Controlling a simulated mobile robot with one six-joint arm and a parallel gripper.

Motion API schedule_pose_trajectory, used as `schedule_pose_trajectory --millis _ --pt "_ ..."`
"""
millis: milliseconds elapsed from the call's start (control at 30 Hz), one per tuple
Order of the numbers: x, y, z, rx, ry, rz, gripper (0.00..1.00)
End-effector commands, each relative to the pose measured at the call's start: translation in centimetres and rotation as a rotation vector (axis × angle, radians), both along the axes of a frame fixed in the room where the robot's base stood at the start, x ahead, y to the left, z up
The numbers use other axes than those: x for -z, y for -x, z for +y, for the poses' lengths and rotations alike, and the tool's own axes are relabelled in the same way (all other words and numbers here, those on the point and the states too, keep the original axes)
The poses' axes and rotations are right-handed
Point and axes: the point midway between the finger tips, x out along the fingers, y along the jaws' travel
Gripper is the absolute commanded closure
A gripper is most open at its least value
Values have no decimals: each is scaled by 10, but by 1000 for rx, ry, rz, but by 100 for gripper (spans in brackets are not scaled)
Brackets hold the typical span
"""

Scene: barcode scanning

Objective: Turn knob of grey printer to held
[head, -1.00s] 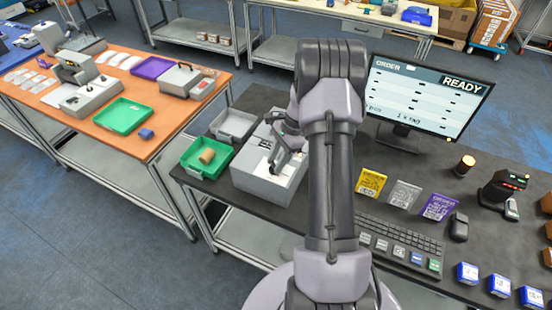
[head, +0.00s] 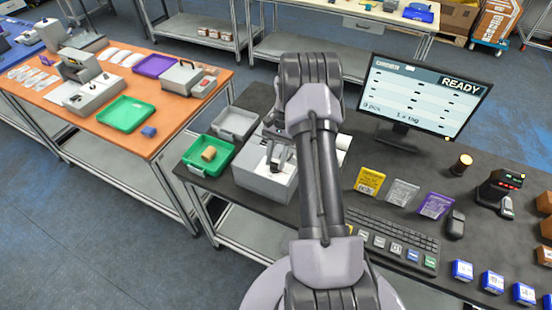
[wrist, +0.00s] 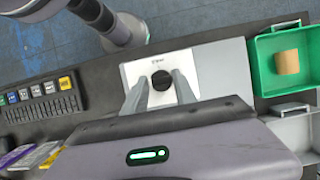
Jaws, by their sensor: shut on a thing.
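The grey printer (head: 262,185) stands on the dark table, left of my arm in the head view. In the wrist view its pale top panel (wrist: 133,72) carries a round black knob (wrist: 162,80) with a small printed mark above it, too small to read. My gripper (wrist: 160,85) is over this panel, with one finger on each side of the knob, shut on it. In the head view my gripper (head: 277,160) is down at the printer's top, and my arm hides the printer's right part. The knob's pointer direction cannot be made out.
A green tray (head: 190,160) holding a tan roll (head: 209,153) and a grey tray (head: 234,124) stand left of the printer. A keyboard (head: 395,238), coloured packets and a monitor (head: 425,95) lie to the right. An orange table (head: 150,140) is farther left.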

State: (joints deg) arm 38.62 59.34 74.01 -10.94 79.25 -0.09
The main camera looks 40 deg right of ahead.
Motion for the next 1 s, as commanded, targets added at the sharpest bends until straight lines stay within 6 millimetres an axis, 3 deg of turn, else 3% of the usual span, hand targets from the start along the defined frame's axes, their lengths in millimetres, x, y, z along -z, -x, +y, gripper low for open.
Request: schedule_pose_trajectory --millis 500,533,600,1000 --pt "0 -1 0 -16 1 -2 100" --pt "0 -1 0 -16 1 -2 61" --pt "0 0 0 -15 1 -1 47" --pt "-7 -2 -3 -14 1 -2 45"
